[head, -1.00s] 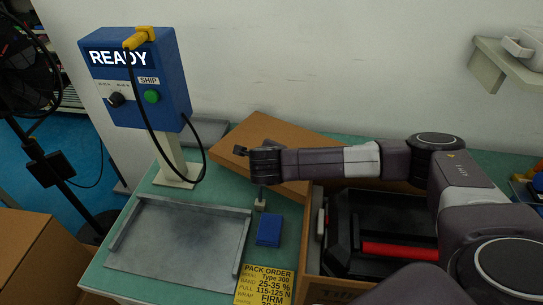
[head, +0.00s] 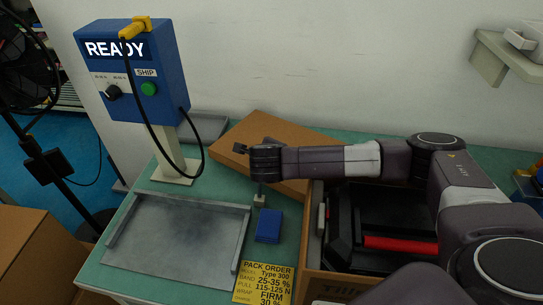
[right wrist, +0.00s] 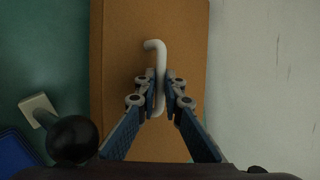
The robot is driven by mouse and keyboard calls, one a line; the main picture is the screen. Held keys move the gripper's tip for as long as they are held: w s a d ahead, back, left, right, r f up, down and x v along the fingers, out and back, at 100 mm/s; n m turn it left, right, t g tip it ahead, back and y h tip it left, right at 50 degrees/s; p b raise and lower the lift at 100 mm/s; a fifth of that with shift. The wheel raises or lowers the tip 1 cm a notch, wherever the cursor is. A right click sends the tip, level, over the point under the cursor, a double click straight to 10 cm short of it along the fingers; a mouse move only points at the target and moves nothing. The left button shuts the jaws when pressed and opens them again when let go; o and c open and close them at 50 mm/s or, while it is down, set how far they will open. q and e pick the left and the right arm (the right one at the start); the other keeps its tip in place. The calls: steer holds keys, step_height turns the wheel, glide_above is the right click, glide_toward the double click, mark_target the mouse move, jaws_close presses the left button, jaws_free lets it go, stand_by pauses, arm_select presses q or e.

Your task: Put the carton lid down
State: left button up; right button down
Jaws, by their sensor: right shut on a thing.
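The carton lid (head: 300,132) is a brown cardboard panel at the back of the green bench, beside the wall. A white bent handle (right wrist: 152,45) stands out from the lid's face, which also shows in the right wrist view (right wrist: 122,75). My right gripper (head: 262,163) reaches over the lid from the right. In the right wrist view its fingers (right wrist: 160,92) are shut on the handle. I cannot tell whether the whole lid rests on the bench. The open carton (head: 312,240) stands right of the lid, holding a black case with a red bar (head: 400,244). My left gripper is out of view.
A grey metal tray (head: 175,240) lies at the bench's left front. A blue READY box (head: 135,75) on a post stands behind it. A blue block (head: 269,226) and a yellow order card (head: 264,284) lie between tray and carton. A shelf (head: 495,55) juts out upper right.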

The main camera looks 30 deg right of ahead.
steer(key=c, duration=2.3)
jaws_free()
steer(key=shift+s+a+f, duration=0.1)
steer(key=shift+s+f, duration=0.1)
steer(key=shift+f, duration=0.1)
steer(key=shift+c, duration=0.2)
steer(key=shift+r+p, duration=0.2)
steer(key=shift+p, duration=0.15)
steer(key=shift+r+p, duration=0.65)
steer(key=shift+p, duration=0.3)
steer(key=shift+s+a+r+b, duration=0.15)
steer(key=shift+s+a+b, duration=0.25)
steer(key=shift+b, duration=0.25)
steer(key=b+v, duration=0.2)
steer(key=v, duration=0.8)
steer(key=shift+r, duration=0.4)
